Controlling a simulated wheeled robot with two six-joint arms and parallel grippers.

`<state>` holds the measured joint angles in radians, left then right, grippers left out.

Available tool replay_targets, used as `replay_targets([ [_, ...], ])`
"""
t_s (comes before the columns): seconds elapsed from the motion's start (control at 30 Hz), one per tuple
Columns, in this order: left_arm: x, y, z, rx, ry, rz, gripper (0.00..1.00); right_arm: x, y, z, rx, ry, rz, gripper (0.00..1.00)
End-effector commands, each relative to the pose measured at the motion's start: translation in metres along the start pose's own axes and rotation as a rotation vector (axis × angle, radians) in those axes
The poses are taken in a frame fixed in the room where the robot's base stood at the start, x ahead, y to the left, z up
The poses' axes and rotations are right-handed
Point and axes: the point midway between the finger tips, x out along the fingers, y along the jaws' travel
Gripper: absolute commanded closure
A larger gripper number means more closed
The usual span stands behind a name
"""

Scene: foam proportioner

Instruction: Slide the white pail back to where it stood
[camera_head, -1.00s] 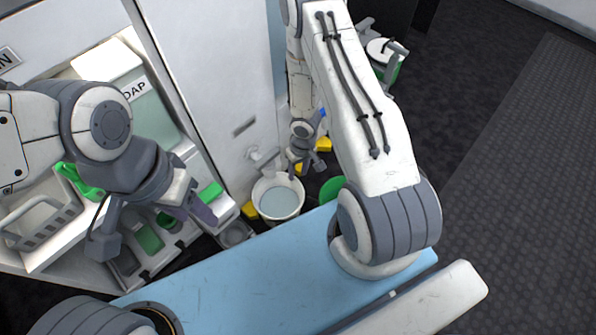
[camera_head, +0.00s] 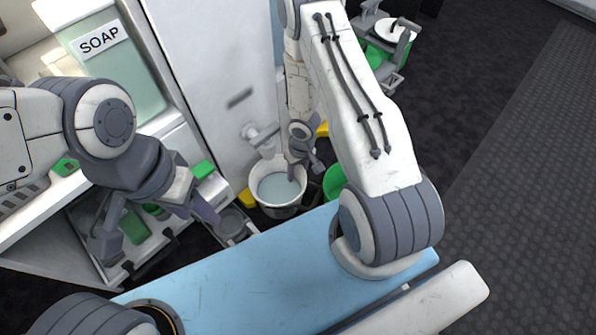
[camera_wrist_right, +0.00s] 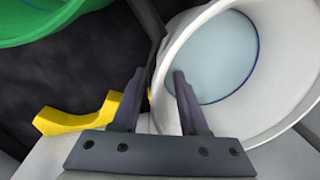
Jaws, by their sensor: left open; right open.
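The white pail (camera_head: 262,205), with pale blue liquid inside, stands upright on the dark floor in front of the white cabinet's spout. My right gripper (camera_head: 303,172) is at the pail's right rim in the head view. In the right wrist view, my right gripper (camera_wrist_right: 152,98) is open with one finger over the inside of the pail (camera_wrist_right: 287,118) and the other outside, the near wall between them. I cannot tell whether either finger touches it. My left gripper (camera_head: 155,228) is open and empty, above the low shelf at the left, away from the pail.
A yellow block (camera_head: 246,198) lies left of the pail, and a green bucket (camera_head: 333,181) stands right of it, partly behind my arm. Another yellow piece (camera_wrist_right: 72,121) is beside my right gripper. A soap container (camera_head: 112,55) stands upper left. The floor at right is clear.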

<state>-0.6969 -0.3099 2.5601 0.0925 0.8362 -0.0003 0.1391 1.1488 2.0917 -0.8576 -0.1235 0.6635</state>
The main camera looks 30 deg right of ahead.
Motion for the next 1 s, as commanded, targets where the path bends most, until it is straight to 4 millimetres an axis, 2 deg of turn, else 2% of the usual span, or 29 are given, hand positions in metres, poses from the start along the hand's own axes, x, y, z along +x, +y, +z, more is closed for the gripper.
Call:
replay_targets([
  [0.3, 0.0020, -0.0001, 0.0000, 0.000, 0.000, 0.000, 0.50, 0.0022, -0.0001, -0.0001, -0.001, 0.000, 0.000, 0.57],
  [0.33, 0.0020, -0.0001, 0.0000, 0.000, 0.000, 0.000, 0.50, 0.0022, -0.0001, -0.0001, -0.001, 0.000, 0.000, 0.64],
  [0.4, 0.0020, -0.0001, 0.0000, 0.000, 0.000, 0.000, 0.50, 0.0022, -0.0001, -0.0001, -0.001, 0.000, 0.000, 0.91],
  [0.43, 0.0020, -0.0001, 0.0000, 0.000, 0.000, 0.000, 0.50, 0.0022, -0.0001, 0.0000, 0.000, 0.000, 0.000, 1.00],
  [1.0, 0.0021, -0.0002, 0.0000, 0.000, 0.000, 0.000, 0.50, 0.0023, 0.0004, -0.0002, 0.001, 0.000, 0.001, 1.00],
])
